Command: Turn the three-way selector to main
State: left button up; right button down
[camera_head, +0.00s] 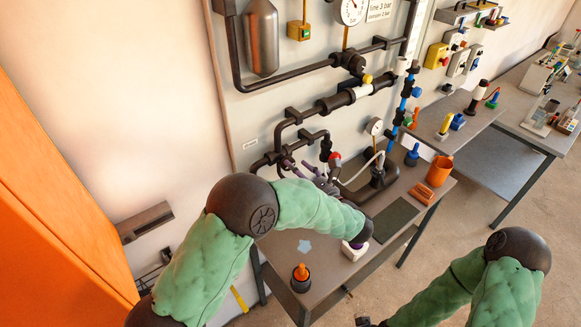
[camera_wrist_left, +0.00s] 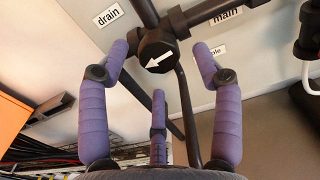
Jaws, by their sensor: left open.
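The three-way selector (camera_wrist_left: 157,50) is a dark round knob with a white arrow, in the upper middle of the left wrist view. Its arrow points left and slightly down, below the "drain" label (camera_wrist_left: 109,14). The "main" label (camera_wrist_left: 226,14) is at the upper right. A third label (camera_wrist_left: 213,51), ending in "ple", is partly hidden by a finger. My left gripper (camera_wrist_left: 160,68) is open, its purple fingers spread around the selector with gaps to it. In the head view, my left gripper (camera_head: 316,178) is by the pipes, partly hidden by my forearm.
Dark pipes (camera_head: 298,119) and a gauge (camera_head: 375,127) stand close to my left gripper. The grey bench (camera_head: 325,262) below holds an orange-tipped dark item (camera_head: 301,278) and an orange cup (camera_head: 438,171). An orange cabinet (camera_head: 50,235) stands at left.

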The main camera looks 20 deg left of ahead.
pick_arm(q)
jog(key=shift+x, duration=1.35)
jog(key=c, duration=1.1)
jog(key=shift+c, duration=0.2)
